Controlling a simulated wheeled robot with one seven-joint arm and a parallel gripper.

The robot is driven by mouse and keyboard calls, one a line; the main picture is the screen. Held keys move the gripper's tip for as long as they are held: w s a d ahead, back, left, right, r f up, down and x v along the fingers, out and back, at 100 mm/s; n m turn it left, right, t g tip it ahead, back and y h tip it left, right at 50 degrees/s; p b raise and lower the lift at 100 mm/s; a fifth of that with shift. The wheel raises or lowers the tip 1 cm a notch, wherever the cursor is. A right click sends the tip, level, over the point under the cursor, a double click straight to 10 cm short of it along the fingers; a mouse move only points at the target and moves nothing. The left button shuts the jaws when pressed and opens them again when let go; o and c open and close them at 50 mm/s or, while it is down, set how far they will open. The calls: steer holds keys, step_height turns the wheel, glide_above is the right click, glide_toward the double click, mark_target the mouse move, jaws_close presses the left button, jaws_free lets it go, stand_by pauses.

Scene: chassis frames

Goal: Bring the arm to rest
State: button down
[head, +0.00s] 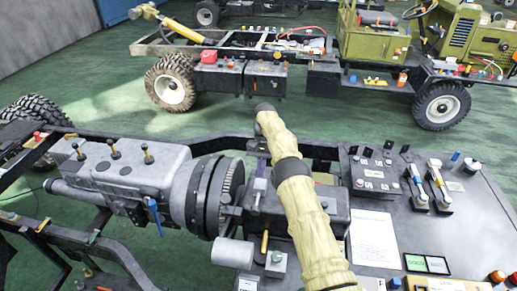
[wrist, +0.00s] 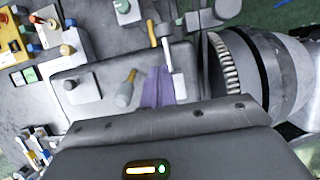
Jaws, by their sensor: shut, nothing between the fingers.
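My arm (head: 300,210) reaches forward from the bottom of the head view, its pale sleeved links bent over the near chassis. My gripper (head: 260,184) hangs at its far end, pointing down beside the toothed flywheel. In the wrist view the gripper (wrist: 158,84) shows as purple fingers close together beyond the grey wrist body. It is shut and empty. The fingers appear over or close to a dark grey housing (wrist: 100,85); I cannot tell whether they touch it. The fingertips are small and partly hidden in the head view.
A grey gearbox (head: 125,170) and toothed flywheel (head: 232,182) lie left of my gripper. The dark worktop at right holds a switch panel (head: 375,172), two levered blocks (head: 428,185) and a white sheet (head: 373,237). A green vehicle (head: 375,40) stands beyond open floor.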

steer(key=shift+r, duration=0.1)
steer(key=s+d+r+n+t+b, duration=0.25)
steer(key=s+d+r+t, duration=0.2)
steer(key=s+r, duration=0.45)
steer(key=s+d+t+b, duration=0.1)
steer(key=s+d, duration=0.2)
steer(key=s, duration=0.9)
steer(key=s+d+f+t+h+b, duration=0.1)
steer(key=s+d+b, duration=0.1)
steer(key=s, duration=1)
steer(key=shift+s+d, duration=0.35)
steer(key=shift+d, duration=0.1)
steer(key=shift+f, duration=0.1)
